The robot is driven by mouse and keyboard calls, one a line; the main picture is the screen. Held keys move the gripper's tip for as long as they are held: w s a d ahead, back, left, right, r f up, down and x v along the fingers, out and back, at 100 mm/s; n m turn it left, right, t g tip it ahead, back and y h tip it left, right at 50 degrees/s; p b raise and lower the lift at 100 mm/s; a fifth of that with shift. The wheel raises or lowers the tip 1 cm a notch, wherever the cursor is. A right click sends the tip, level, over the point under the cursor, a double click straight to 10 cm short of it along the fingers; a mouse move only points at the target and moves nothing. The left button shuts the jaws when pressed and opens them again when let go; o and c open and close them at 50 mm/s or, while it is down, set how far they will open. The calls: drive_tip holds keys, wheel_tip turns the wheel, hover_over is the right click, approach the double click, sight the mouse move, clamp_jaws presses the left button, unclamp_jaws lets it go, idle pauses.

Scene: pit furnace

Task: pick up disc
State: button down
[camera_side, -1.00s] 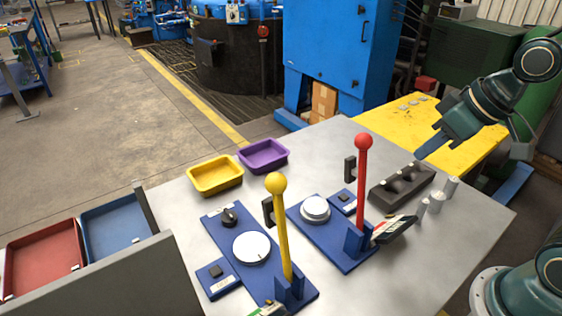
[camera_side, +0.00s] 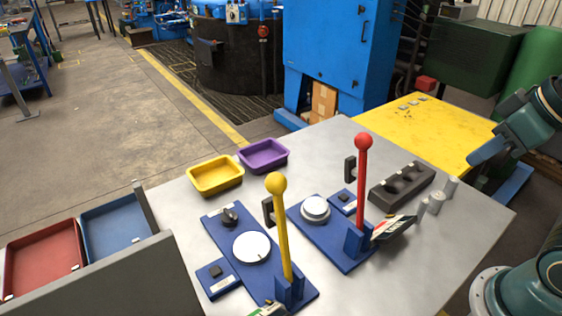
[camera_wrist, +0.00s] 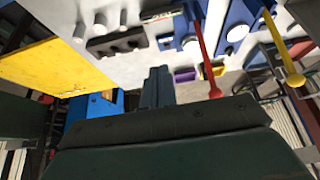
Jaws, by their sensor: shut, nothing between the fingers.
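Several small flat grey discs (camera_side: 415,102) lie in a short row near the far edge of the yellow table (camera_side: 398,128) in the side view. My gripper (camera_side: 476,158) is at the right of that view, over the right part of the yellow table, apart from the discs. Its fingers are shut with nothing between them. In the wrist view the closed fingers (camera_wrist: 158,76) stand at the middle. I cannot make out the discs clearly in the wrist view.
The grey bench holds a dark block with hollows (camera_side: 402,187), grey cylinders (camera_side: 436,203), a red lever (camera_side: 362,190), a yellow lever (camera_side: 282,230), and a yellow tray (camera_side: 215,190) and purple tray (camera_side: 264,168). A blue cabinet (camera_side: 325,60) stands behind.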

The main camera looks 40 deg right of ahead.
idle(0.3)
drive_tip(key=shift+c, duration=2.4)
unclamp_jaws()
drive_tip(key=shift+w, duration=0.15)
drive_tip(key=w+a+f+n+g+y, duration=0.1)
drive_tip(key=w+f+n, duration=0.4)
drive_tip(key=w, duration=0.6)
drive_tip(key=w+a+f+n+g+y, duration=0.2)
drive_tip(key=w+f+n, duration=0.4)
drive_tip(key=w, duration=0.5)
drive_tip(key=shift+a+f+n+g+y, duration=0.35)
drive_tip(key=shift+n+y, duration=0.35)
drive_tip(key=shift+n, duration=0.6)
drive_tip(key=shift+d, duration=0.1)
